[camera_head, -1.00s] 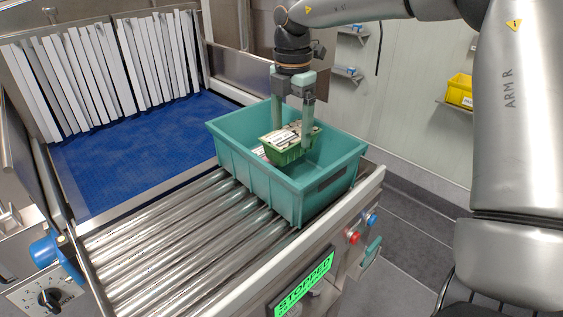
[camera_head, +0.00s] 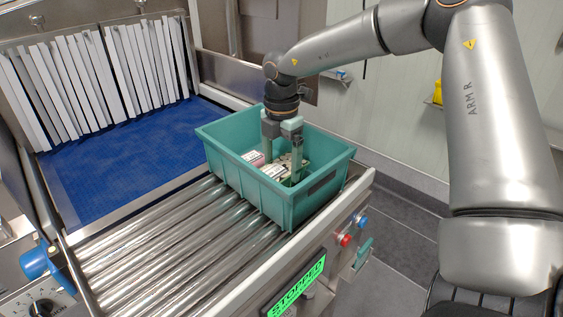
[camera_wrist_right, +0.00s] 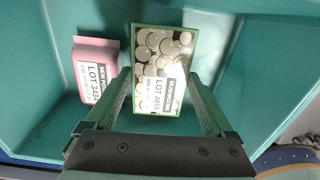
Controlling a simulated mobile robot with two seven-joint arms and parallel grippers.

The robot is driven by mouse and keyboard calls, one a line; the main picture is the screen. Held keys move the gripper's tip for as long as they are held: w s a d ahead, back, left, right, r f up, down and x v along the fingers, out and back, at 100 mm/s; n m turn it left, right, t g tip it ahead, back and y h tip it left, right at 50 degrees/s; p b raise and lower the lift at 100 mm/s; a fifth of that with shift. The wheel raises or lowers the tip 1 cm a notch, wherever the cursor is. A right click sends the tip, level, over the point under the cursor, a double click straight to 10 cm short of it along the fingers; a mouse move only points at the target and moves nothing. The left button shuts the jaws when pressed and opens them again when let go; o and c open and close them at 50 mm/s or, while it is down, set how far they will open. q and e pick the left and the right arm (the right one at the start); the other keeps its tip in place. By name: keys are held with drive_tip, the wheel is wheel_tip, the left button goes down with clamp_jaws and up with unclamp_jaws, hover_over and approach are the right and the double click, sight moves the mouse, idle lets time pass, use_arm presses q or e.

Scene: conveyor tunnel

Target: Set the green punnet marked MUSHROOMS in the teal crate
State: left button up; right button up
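The green punnet (camera_head: 283,168) of pale mushrooms is inside the teal crate (camera_head: 242,181), low between its walls. In the right wrist view the punnet (camera_wrist_right: 160,65) shows its green rim and a white label with LOT and a small dark heading. My left gripper is not in view.
A pink packet (camera_wrist_right: 96,70) with a LOT label lies in the crate, left of the punnet. The crate stands on the steel rollers (camera_head: 165,250). A blue belt (camera_head: 120,165) and white strip curtain (camera_head: 95,80) lie behind. A green screen (camera_head: 297,288) reads STOPPED.

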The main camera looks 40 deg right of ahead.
sight(281, 167)
drive_tip(key=shift+o, duration=0.7)
drive_tip(key=shift+r, duration=0.2)
wheel_tip(281, 167, up, 12)
